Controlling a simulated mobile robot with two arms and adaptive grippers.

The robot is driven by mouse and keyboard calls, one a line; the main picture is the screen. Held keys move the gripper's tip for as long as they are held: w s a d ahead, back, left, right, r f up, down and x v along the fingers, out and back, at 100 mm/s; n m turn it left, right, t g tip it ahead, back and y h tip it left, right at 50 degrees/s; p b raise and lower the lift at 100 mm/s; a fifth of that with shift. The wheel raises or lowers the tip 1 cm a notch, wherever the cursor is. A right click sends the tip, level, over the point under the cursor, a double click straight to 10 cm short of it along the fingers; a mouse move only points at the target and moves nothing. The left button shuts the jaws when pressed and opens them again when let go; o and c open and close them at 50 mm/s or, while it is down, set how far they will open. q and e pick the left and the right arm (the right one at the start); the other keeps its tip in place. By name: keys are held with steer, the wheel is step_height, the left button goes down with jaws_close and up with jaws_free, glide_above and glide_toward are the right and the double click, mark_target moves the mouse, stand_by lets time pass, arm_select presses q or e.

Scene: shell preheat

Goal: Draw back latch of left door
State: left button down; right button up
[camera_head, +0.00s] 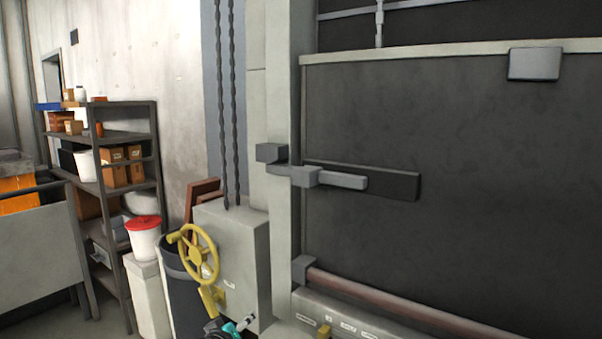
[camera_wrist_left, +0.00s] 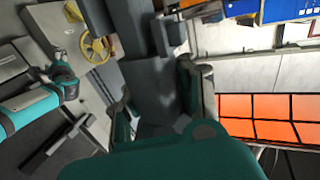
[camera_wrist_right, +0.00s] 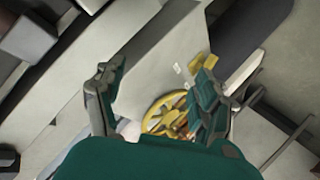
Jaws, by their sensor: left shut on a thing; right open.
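A grey latch bar (camera_head: 340,180) lies across the left edge of the large dark door (camera_head: 470,150), on a dark backing plate, with a grey block on the light frame beside it. My left gripper (camera_wrist_left: 155,88) is shut on a dark grey piece (camera_wrist_left: 158,98) that I cannot identify. It does not show clearly in the head view. My right gripper (camera_wrist_right: 156,82) is open, with nothing visible between its fingers. It is low in the head view (camera_head: 232,328), below the yellow handwheel (camera_head: 198,251), which also shows in the right wrist view (camera_wrist_right: 160,108).
A light grey box (camera_head: 238,255) carries the handwheel. A dark bin (camera_head: 180,290) and a white bucket with a red lid (camera_head: 143,235) stand left of it. A loaded shelf (camera_head: 128,140) is farther left. A reddish bar (camera_head: 400,300) runs along the door's bottom.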

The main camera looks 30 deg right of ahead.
arm_select(q)
steer(key=shift+f, duration=0.1)
arm_select(e)
steer(key=s+d+r+m+h, duration=0.1)
steer(key=d+r+m+h, duration=0.15)
steer(key=r, duration=0.95)
steer(key=d+r+m+h, duration=0.1)
steer(key=r+m+h, duration=0.15)
steer(key=r, duration=0.85)
arm_select(q)
steer(key=shift+r, duration=0.25)
arm_select(e)
steer(key=m+g+h, duration=0.3)
steer(key=m+g, duration=0.1)
steer(key=m, duration=0.3)
glide_toward(300, 172)
arm_select(q)
step_height(300, 172, up, 4)
steer(key=p, duration=0.4)
steer(key=shift+f, duration=0.15)
arm_select(e)
steer(key=x, duration=0.9)
steer(key=shift+w+d+r, duration=0.15)
steer(key=shift+d, duration=0.1)
steer(key=shift+w+d, duration=0.2)
steer(key=shift+d, duration=0.25)
